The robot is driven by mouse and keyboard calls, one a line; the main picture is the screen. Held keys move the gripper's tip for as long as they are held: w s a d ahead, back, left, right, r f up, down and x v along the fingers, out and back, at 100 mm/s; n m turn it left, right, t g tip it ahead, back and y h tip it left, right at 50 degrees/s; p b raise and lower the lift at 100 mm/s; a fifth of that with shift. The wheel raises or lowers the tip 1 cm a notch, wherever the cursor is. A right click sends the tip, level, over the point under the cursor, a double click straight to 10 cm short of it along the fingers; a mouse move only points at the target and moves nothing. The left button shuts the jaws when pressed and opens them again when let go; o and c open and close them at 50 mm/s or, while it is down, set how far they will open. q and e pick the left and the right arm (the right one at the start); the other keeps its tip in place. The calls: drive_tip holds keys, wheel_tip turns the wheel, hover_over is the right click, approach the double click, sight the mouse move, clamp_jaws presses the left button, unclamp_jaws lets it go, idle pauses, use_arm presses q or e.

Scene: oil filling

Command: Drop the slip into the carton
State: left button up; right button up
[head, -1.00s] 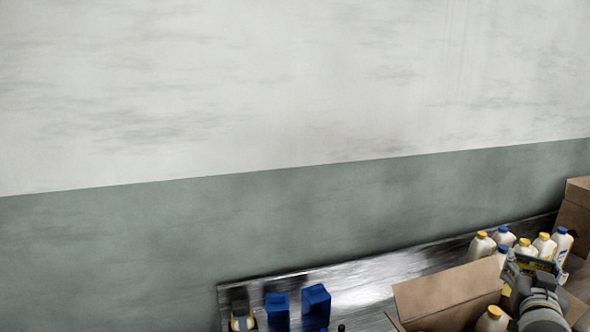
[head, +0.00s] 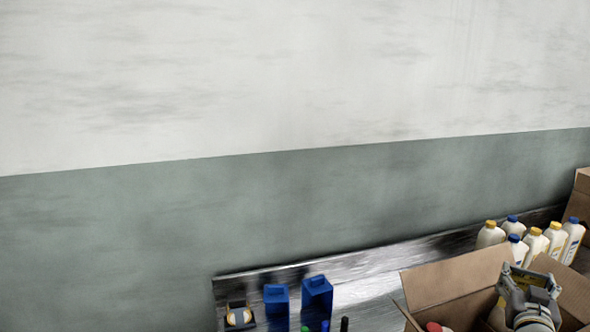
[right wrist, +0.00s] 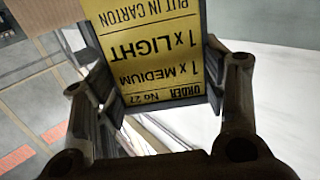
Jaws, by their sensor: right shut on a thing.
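The slip (right wrist: 150,45) is a yellow printed card. In the right wrist view it reads "Order No 27, 1 x medium, 1 x light, put in carton", upside down. My right gripper (head: 528,280) is shut on it, with a finger on each side of the card. In the head view the gripper is over the open cardboard carton (head: 450,281) at the lower right. A red cap (head: 433,327) and part of a pale bottle show inside the carton; the gripper and flaps hide the rest. My left gripper is not in view.
Several white bottles (head: 536,243) with yellow or blue caps stand behind the carton. Another cardboard box (head: 581,208) is at the right edge. Two blue containers (head: 317,296) stand left of the carton on the metal table (head: 370,268).

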drive_tip(key=shift+f+b, duration=0.35)
drive_tip(key=shift+f, duration=0.4)
drive_tip(key=o, duration=0.7)
wheel_tip(320, 180, up, 10)
drive_tip(key=shift+r, duration=0.1)
